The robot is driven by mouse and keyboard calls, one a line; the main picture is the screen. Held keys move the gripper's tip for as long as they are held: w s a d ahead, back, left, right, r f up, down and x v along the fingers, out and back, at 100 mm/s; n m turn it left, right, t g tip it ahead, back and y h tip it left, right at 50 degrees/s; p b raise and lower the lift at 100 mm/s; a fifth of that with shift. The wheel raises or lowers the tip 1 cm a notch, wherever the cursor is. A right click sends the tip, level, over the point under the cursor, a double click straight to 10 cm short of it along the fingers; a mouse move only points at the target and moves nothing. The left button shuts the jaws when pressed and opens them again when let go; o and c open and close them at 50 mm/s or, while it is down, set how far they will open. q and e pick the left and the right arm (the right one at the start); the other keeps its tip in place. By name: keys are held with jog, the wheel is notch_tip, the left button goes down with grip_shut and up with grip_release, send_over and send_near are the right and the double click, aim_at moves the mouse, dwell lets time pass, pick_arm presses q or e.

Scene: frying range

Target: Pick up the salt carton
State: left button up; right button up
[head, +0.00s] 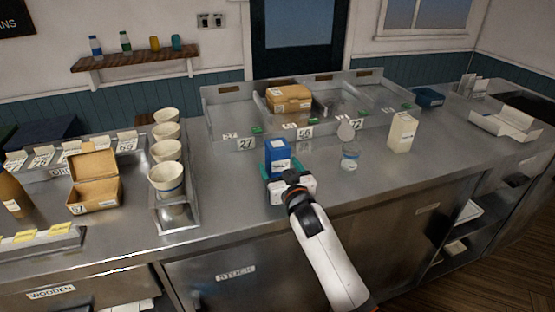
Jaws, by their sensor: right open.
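A blue carton (278,154) with a white label stands upright on the steel counter, left of the middle. It is the carton nearest my right gripper; its print is too small to read. A white carton (402,132) with a small label stands further right, near a clear bottle. My right gripper (290,182) is open, directly in front of the blue carton and low over the counter. Its white body hides the carton's lower front. My left gripper is out of view.
A clear round-topped bottle (349,147) stands right of my right gripper. Stacked cups (166,175) in a metal holder and an open cardboard box (94,182) stand to the left. A divided steel tray (226,109) with a brown box (289,98) lies behind.

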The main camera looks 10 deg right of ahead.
aim_at(277, 143)
jog(key=shift+w+a, duration=0.1)
jog(key=shift+w, duration=1.25)
jog(key=shift+c, duration=0.4)
jog(key=c, duration=1)
notch_tip(277, 143, up, 10)
jog(key=shift+r, duration=0.1)
jog(key=shift+c, duration=0.2)
